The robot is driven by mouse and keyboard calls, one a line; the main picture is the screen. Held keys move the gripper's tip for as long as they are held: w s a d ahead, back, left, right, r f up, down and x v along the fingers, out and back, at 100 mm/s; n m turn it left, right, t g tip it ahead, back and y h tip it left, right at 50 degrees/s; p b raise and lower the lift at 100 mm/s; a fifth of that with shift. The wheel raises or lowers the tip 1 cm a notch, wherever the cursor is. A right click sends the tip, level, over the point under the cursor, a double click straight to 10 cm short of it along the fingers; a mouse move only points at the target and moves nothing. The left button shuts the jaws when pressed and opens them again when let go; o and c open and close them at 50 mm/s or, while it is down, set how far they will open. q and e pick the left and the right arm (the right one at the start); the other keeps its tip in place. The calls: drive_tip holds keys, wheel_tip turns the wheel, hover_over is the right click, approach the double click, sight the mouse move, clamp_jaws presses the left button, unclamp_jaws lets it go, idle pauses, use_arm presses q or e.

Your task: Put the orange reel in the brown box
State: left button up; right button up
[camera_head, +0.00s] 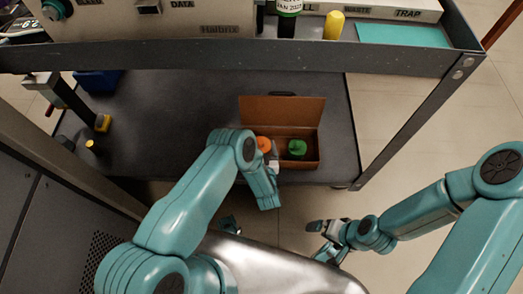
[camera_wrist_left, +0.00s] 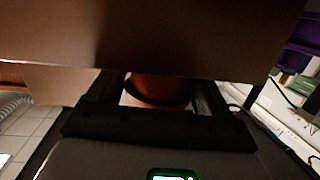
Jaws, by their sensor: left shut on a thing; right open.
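The brown box (camera_head: 311,165) stands on the lower shelf of the cart, its lid (camera_head: 290,108) raised at the back. A green reel (camera_head: 297,147) is inside it on the right. The orange reel (camera_head: 264,143) shows over the left part of the box, partly hidden by my left arm. My left gripper (camera_wrist_left: 157,95) is shut on the orange reel (camera_wrist_left: 158,88), with a brown box panel (camera_wrist_left: 160,40) close in front in the left wrist view. Whether the reel touches the box floor I cannot tell. My right gripper (camera_head: 325,240) is open and empty, low in front of the cart.
The upper shelf edge (camera_head: 240,58) runs above the box. A cart post (camera_head: 415,120) stands to the right. A blue bin (camera_head: 98,80) and a yellow-tipped tool (camera_head: 102,123) are at the left of the lower shelf. The shelf between them and the box is clear.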

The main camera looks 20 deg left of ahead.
use_arm(q)
drive_tip(key=shift+f+b, duration=0.5)
drive_tip(key=shift+b, duration=0.1)
drive_tip(key=o, duration=1.1)
drive_tip(key=shift+r+p, duration=0.3)
drive_tip(key=shift+r, duration=0.05)
drive_tip(key=shift+r+p, duration=0.55)
drive_tip(key=p+v, duration=0.1)
drive_tip(key=v, duration=0.5)
drive_tip(key=p+v, duration=0.2)
drive_tip(key=v, duration=0.4)
drive_tip(key=shift+f, duration=0.2)
